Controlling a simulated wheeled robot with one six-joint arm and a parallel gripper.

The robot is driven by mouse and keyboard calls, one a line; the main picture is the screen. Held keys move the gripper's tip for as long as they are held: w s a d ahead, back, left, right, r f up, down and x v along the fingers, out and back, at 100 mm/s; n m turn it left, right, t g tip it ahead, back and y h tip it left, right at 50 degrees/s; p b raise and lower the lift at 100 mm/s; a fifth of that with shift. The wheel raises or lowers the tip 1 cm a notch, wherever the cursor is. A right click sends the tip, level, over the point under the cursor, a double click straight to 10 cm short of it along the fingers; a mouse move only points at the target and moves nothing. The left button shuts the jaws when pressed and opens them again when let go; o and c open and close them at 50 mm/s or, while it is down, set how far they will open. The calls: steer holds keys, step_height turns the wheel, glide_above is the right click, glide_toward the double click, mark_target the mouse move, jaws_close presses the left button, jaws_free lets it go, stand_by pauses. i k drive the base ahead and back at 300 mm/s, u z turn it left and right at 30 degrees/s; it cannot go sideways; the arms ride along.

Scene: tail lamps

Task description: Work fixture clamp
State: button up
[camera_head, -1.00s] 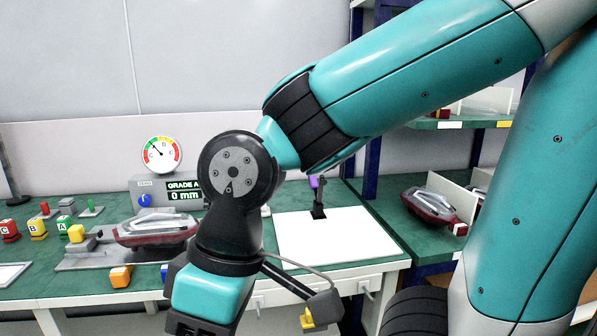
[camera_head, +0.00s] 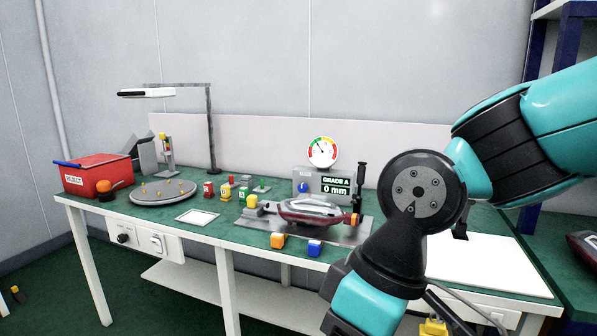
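A red and grey tail lamp (camera_head: 310,212) lies on the grey metal fixture plate (camera_head: 347,236) on the green bench. A black upright lever (camera_head: 361,178), which looks like the fixture clamp handle, stands at the plate's right end behind the lamp. I cannot tell whether the clamp presses on the lamp. My arm's wrist is in front of the bench, right of the fixture. My gripper's fingers are below the picture's bottom edge, so their state is hidden.
An orange button (camera_head: 278,241) and a blue button (camera_head: 314,248) are on the bench's front edge. Behind the lamp, a gauge (camera_head: 322,152) stands above a display reading "GRADE A 0 mm" (camera_head: 336,186). Left are a round tray (camera_head: 163,193) and a red reject bin (camera_head: 93,175).

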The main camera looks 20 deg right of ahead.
mark_target(361, 170)
steer(key=u, duration=0.65)
steer(key=i, duration=1.25)
steer(key=z, duration=0.35)
